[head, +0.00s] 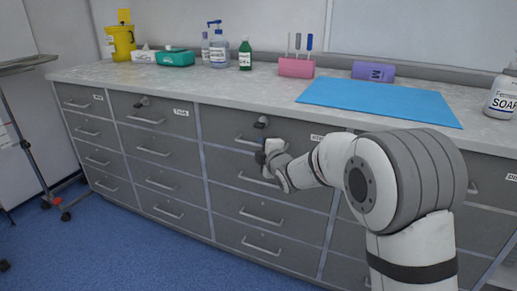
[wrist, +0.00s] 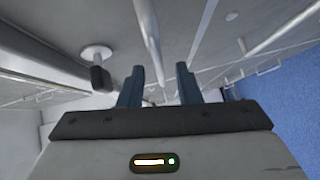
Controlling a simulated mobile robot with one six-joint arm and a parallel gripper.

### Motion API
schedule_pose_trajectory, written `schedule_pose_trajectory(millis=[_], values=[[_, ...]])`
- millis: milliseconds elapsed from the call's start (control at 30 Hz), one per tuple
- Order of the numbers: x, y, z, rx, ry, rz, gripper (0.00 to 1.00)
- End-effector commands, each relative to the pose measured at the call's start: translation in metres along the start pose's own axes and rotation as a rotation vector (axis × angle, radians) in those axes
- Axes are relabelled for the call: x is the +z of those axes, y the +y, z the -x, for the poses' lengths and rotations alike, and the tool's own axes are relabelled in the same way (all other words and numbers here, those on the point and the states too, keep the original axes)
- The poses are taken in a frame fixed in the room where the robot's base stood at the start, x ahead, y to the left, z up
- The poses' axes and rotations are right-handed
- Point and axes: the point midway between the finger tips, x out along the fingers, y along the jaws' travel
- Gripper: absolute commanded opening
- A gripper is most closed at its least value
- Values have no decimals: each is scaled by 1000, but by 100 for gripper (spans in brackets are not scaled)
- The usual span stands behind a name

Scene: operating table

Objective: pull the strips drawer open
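The top drawer (head: 225,125) of the third column, with a white label (head: 318,137) at its right end, is shut flush. The label is too small to read surely, so I cannot confirm it is the strips drawer. Its bar handle (head: 246,140) is partly hidden by my gripper (head: 264,155), which is right in front of it. In the wrist view, my gripper (wrist: 158,86) has its two dark fingers apart. The handle bar (wrist: 149,35) runs into the gap between them; I see no finger touching it.
A lock with a dark key (head: 261,122) sticks out above the handle; it also shows left of the fingers in the wrist view (wrist: 98,60). Other shut drawers with handles surround this one. The counter (head: 210,85) holds bottles, boxes and a blue mat (head: 380,100). The blue floor (head: 120,245) in front is clear.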

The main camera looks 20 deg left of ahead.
Motion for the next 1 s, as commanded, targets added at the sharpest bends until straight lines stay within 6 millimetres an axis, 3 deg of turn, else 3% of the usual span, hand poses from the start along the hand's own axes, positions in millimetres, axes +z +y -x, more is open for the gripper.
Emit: schedule_pose_trajectory(millis=[200,533,900,1000], values=[[0,-1,-24,-1,-1,0,31],[0,0,-27,-1,-1,-1,31],[0,0,-27,-1,-1,-1,1],[0,0,-27,-1,-1,-1,0]])
